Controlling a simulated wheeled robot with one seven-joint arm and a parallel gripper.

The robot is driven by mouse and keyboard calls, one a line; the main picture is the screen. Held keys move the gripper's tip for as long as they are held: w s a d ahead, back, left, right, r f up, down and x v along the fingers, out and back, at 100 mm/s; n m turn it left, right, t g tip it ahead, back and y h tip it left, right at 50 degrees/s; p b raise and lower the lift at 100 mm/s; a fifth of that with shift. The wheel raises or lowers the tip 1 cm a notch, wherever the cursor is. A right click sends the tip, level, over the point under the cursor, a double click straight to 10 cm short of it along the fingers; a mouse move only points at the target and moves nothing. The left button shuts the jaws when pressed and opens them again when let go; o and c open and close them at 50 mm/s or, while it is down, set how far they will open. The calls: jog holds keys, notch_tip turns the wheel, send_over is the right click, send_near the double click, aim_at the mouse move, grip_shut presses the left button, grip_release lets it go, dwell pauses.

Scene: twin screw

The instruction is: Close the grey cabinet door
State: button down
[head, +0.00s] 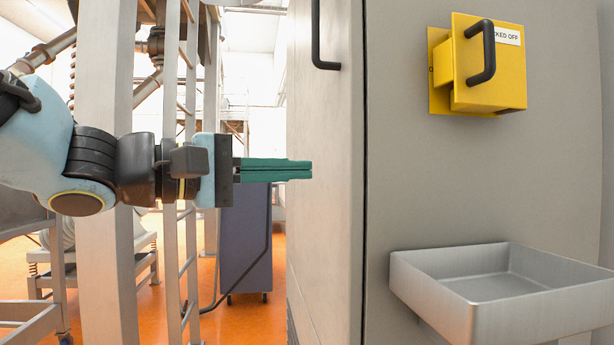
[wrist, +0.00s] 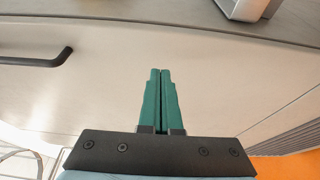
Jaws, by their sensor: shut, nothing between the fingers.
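The grey cabinet door (head: 328,210) is the upright pale panel in the middle of the head view, seen at a slant. It has a black bar handle (head: 326,64) near its top. A thin dark line runs between its right edge and the cabinet panel (head: 440,190). The door (wrist: 105,95) fills most of the wrist view, with the handle (wrist: 38,60) at left. My gripper (head: 311,170) points right at the door, below the handle. Its green fingers (wrist: 160,72) are shut and empty. I cannot tell whether the tips touch the door.
A yellow box (head: 490,75) with a black handle sticks out from the cabinet panel. A metal tray (head: 500,290) juts out below it. A metal post (head: 108,190) and a ladder (head: 181,230) stand near my arm. A dark wheeled cart (head: 245,240) is behind on the orange floor.

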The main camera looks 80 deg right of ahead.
jog(key=a, duration=0.9)
jog(key=shift+s+b, duration=0.45)
jog(key=shift+f, duration=0.1)
